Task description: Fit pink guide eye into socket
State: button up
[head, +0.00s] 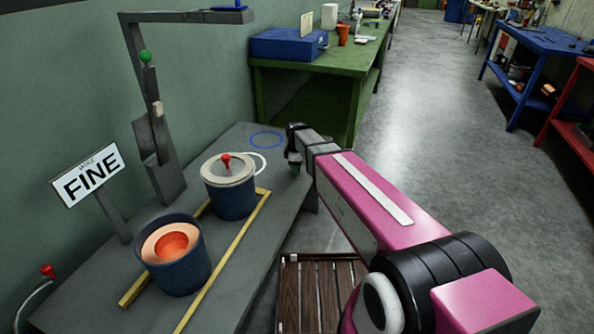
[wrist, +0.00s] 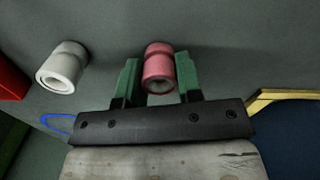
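In the wrist view the pink guide eye (wrist: 158,68), a short ribbed tube, sits between the two green fingers of my gripper (wrist: 158,80). In the head view my gripper (head: 293,165) is low over the right edge of the grey table (head: 245,250); the pink guide eye is hidden there. A white guide eye (wrist: 62,68) stands apart to the left in the wrist view. I cannot make out the socket.
A lidded blue spool pot (head: 232,200) with a red knob and an open pot (head: 182,275) stand by yellow rails (head: 235,245). A grey post with a top arm (head: 160,150) and a FINE sign (head: 88,175) rise behind. A blue ring (head: 267,139) marks clear table.

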dwell(0.3)
jog(key=shift+r, duration=0.8)
notch_tip(320, 180, up, 3)
jog(key=shift+f, duration=0.15)
jog(key=s+a+r, duration=0.7)
jog(key=a, duration=0.2)
jog(key=d+r+m, duration=0.4)
jog(key=d+m, duration=0.1)
jog(key=d, duration=0.4)
jog(key=s+d+r+m, duration=0.1)
jog(key=d+r+m, duration=0.3)
jog(key=d, duration=0.6)
jog(key=d+r+m, duration=0.5)
jog(key=d+m, duration=0.2)
jog(key=d, duration=0.2)
jog(key=shift+s+d+m, duration=0.2)
jog(key=shift+s+m, duration=0.05)
jog(key=shift+m, duration=0.05)
